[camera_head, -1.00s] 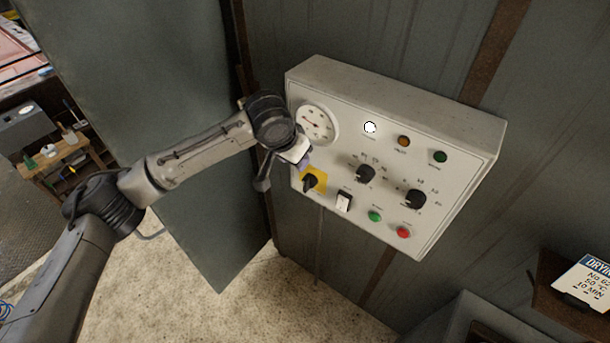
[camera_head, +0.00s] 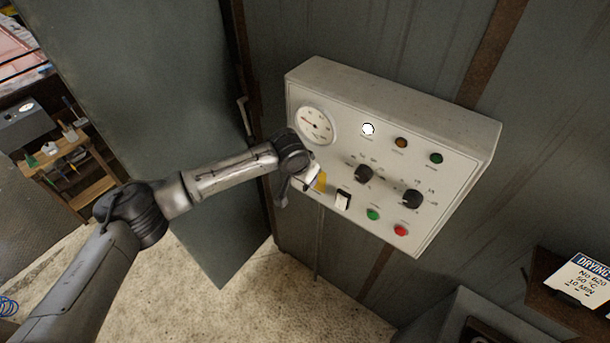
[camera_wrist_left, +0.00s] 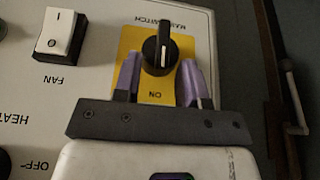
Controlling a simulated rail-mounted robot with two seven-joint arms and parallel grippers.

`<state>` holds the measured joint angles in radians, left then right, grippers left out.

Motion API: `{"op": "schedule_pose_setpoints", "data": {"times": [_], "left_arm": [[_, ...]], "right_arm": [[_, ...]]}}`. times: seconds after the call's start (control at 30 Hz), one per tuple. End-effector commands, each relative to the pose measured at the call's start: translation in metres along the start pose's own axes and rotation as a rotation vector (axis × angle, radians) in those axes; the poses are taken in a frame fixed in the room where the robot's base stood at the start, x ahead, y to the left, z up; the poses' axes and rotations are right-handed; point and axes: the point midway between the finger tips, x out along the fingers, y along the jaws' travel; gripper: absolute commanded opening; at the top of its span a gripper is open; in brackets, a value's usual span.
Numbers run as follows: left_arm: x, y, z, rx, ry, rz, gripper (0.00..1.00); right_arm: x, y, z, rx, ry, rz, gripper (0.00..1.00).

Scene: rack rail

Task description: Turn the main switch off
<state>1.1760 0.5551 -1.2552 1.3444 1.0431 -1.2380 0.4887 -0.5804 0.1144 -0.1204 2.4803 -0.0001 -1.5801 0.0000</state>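The main switch is a black rotary knob (camera_wrist_left: 158,54) with a white line, on a yellow plate (camera_wrist_left: 126,42) marked MAIN SWITCH and ON. The lettering appears upside down in the left wrist view, and the line runs up and down there. In the head view only part of the yellow plate (camera_head: 321,181) shows; my gripper hides the knob. My left gripper (camera_wrist_left: 160,76) is open, its purple fingertips at either side of the knob's near end, with nothing clearly gripped. It also shows in front of the plate in the head view (camera_head: 312,180). My right gripper is out of view.
A white FAN rocker (camera_wrist_left: 59,35) sits beside the plate. The control box (camera_head: 440,115) also carries a gauge (camera_head: 315,123), a lit white lamp (camera_head: 368,129), dark knobs, and green and red buttons. A grey door (camera_head: 150,110) stands left of the box.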

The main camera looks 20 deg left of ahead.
Motion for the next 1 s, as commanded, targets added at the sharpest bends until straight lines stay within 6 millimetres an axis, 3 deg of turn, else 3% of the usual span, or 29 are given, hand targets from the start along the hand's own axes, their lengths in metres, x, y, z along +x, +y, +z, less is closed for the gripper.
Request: {"op": "schedule_pose_setpoints", "data": {"times": [0.2, 0.6, 1.0], "left_arm": [[0.0002, -0.0001, 0.0002, 0.0, -0.001, 0.0, 0.36], [0.001, -0.0003, 0.001, 0.0, -0.002, -0.001, 0.0], [0.0035, -0.0025, 0.0033, -0.015, -0.008, 0.024, 0.0]], "right_arm": [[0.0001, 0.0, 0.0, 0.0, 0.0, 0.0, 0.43], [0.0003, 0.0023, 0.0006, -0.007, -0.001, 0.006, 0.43], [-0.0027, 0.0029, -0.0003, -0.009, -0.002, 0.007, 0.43]]}}
